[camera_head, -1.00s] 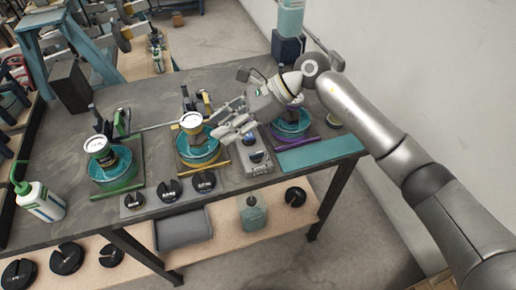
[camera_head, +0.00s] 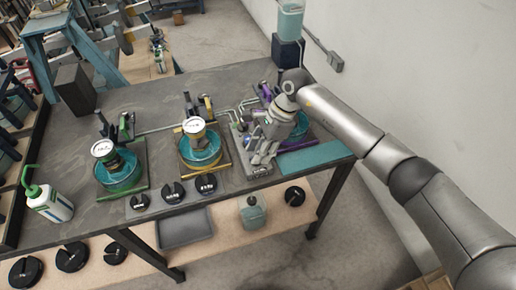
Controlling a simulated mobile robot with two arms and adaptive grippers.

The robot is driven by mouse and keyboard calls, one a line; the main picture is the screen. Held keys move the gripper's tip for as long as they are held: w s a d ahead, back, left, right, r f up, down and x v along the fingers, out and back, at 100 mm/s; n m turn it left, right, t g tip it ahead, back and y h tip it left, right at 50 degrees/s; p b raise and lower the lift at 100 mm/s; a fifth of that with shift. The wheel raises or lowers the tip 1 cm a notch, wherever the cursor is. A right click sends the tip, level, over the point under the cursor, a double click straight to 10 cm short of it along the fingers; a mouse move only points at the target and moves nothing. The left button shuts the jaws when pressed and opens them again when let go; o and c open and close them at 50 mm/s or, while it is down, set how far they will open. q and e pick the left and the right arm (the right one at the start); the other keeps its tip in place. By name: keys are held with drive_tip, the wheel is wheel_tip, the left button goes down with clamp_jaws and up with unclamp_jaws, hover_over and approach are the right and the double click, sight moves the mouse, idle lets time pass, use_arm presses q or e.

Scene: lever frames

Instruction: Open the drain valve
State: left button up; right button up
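My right gripper (camera_head: 262,156) comes in from the right and points down over a small grey unit (camera_head: 246,164) at the table's front edge. It hides most of that unit, and contact is not clear. The fingers are too small and overlapped to tell how far apart they are. Thin metal pipes (camera_head: 231,116) run behind the unit. No part can be picked out for certain as the drain valve, and any lever there is hidden by the gripper. My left gripper is not in view.
Left of the unit stand teal basins on a yellow base (camera_head: 222,171) and a green base (camera_head: 121,194). A purple-based one (camera_head: 300,146) is partly behind my arm. A green-capped bottle (camera_head: 48,202) is at the left. Black slotted weights (camera_head: 172,193) line the front edge.

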drive_tip(key=shift+s+a+f, duration=0.1)
drive_tip(key=shift+a+f, duration=0.15)
drive_tip(key=shift+f, duration=0.45)
clamp_jaws()
